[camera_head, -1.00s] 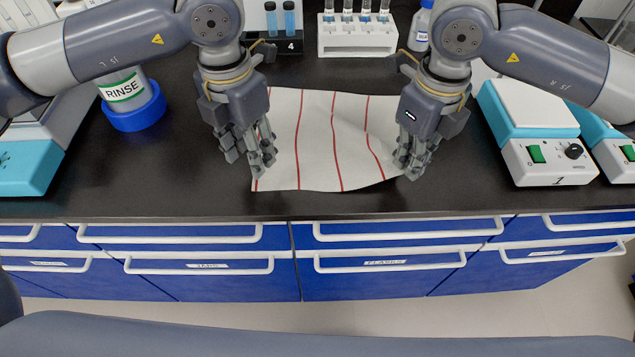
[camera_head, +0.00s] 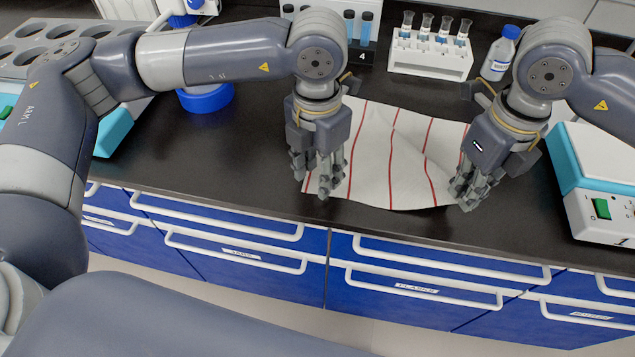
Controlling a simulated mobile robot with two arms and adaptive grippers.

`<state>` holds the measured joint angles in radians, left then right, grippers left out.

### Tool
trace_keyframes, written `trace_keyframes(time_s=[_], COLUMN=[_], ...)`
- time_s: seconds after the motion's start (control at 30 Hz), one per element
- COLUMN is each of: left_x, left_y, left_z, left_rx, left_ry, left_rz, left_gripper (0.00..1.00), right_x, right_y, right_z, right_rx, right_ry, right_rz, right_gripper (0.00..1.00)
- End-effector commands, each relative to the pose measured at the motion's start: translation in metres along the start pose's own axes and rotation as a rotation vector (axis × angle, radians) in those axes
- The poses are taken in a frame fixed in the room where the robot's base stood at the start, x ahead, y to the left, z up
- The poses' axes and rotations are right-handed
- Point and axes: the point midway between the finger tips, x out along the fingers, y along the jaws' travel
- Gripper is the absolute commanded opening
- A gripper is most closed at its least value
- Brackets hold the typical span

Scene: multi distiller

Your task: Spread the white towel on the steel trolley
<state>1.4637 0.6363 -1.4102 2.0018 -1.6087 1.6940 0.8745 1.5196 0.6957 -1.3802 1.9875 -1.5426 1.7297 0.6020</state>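The white towel (camera_head: 398,150) with red stripes lies on the black bench top, its near edge wavy. My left gripper (camera_head: 325,190) points down at the towel's near left corner. My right gripper (camera_head: 465,197) points down at its near right corner. The fingers of both hide parts of the cloth, and I cannot tell whether they pinch it. No steel trolley is recognisable in view.
A white tube rack (camera_head: 432,62), a rack marked 4 (camera_head: 368,52) and a blue-capped bottle (camera_head: 498,58) stand behind the towel. A teal and white device (camera_head: 600,185) is at right. Blue drawers (camera_head: 400,275) lie below the bench edge.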

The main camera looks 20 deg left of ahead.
Motion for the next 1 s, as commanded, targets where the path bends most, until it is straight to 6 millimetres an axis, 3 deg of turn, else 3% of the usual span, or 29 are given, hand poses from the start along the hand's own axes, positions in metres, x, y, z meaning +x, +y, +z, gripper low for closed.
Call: trace_keyframes(time_s=[0.2,0.67,1.0], left_x=[0.012,0.015,0.015], left_y=[0.000,0.000,0.000], left_z=[-0.001,-0.001,-0.001], left_rx=[0.000,0.000,0.000], left_ry=[0.001,0.001,0.002], left_rz=[0.001,0.000,0.001], left_gripper=[0.38,0.38,0.00], right_x=[0.000,0.000,0.000], right_y=[0.000,0.000,0.000], right_z=[0.000,0.000,0.000], right_rx=[0.000,0.000,0.000], right_ry=[0.000,0.000,0.000], right_rz=[0.000,0.000,0.000], right_gripper=[0.00,0.00,0.00])
